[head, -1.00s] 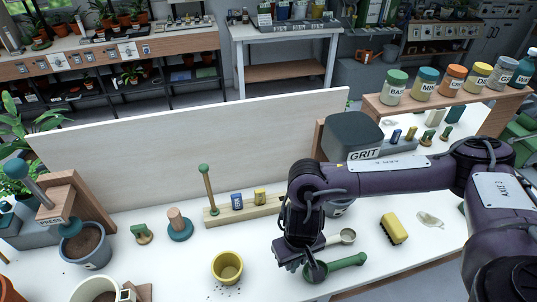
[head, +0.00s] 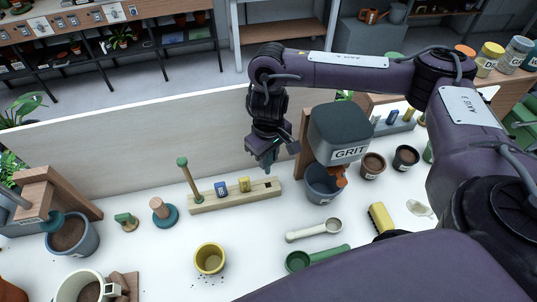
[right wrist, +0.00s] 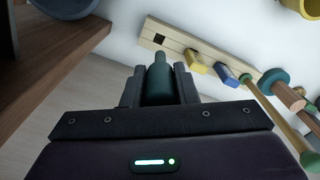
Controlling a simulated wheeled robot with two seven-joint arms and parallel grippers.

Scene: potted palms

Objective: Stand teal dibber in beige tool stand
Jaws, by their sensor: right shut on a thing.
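My right gripper (head: 265,153) is shut on the teal dibber (right wrist: 158,80), which shows between its fingers in the right wrist view. In the head view only a small part of the dibber (head: 267,168) shows below the fingers. The beige tool stand (head: 215,202) lies on the white table, a long bar with a dark square hole near its right end. It holds a green-knobbed wooden rod (head: 189,180), a blue piece (head: 221,189) and a yellow piece (head: 244,184). The gripper is above and behind the hole end, apart from the stand. My left gripper is out of view.
A GRIT hopper (head: 340,132) with a pot (head: 323,183) below stands right of the stand. A white board (head: 120,140) rises behind. In front are a yellow pot (head: 210,258), a pale scoop (head: 315,230) and a green scoop (head: 318,258). A teal-based stamp (head: 163,212) stands left.

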